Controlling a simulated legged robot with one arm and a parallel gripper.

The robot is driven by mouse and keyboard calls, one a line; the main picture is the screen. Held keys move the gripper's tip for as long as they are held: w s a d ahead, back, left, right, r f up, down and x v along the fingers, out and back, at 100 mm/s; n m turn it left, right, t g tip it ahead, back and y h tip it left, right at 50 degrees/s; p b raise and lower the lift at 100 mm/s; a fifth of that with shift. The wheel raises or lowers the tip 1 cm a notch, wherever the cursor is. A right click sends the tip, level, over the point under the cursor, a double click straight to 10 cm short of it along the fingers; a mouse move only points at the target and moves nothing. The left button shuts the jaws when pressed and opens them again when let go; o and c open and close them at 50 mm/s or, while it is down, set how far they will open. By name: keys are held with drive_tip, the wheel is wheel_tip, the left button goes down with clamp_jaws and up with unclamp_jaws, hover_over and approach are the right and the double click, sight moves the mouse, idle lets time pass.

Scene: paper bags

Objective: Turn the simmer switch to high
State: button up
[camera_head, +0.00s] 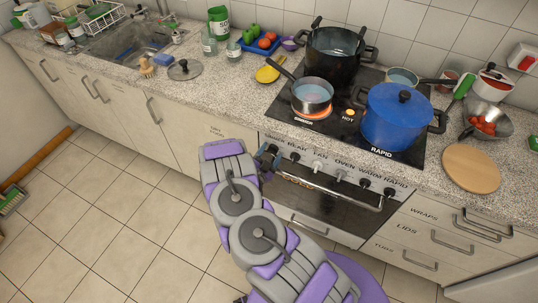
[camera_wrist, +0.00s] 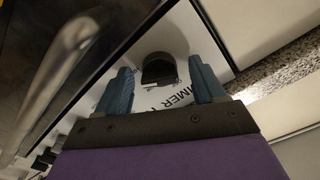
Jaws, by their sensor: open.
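The simmer switch is a black knob (camera_wrist: 158,72) on the white stove panel, with the partly covered label "SIMMER" beside it in the wrist view. My gripper (camera_wrist: 160,64) is open, with one blue finger on each side of the knob and visible gaps between. I cannot tell how deep the fingertips reach, and no contact shows. In the head view my gripper (camera_head: 268,157) is at the left end of the stove's front panel and hides the simmer knob. A small pan (camera_head: 312,95) sits on the glowing burner marked "SIMMER".
The oven handle (camera_head: 335,193) runs just below the knobs; it also shows close at left in the wrist view (camera_wrist: 60,65). Other knobs (camera_head: 340,173) line the panel to the right. A blue pot (camera_head: 395,118) and a black pot (camera_head: 335,52) stand on the cooktop.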

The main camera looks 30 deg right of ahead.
drive_tip(key=v, duration=1.7)
drive_tip(key=shift+a, duration=0.2)
drive_tip(key=shift+s+f, duration=0.1)
drive_tip(key=shift+f, duration=0.05)
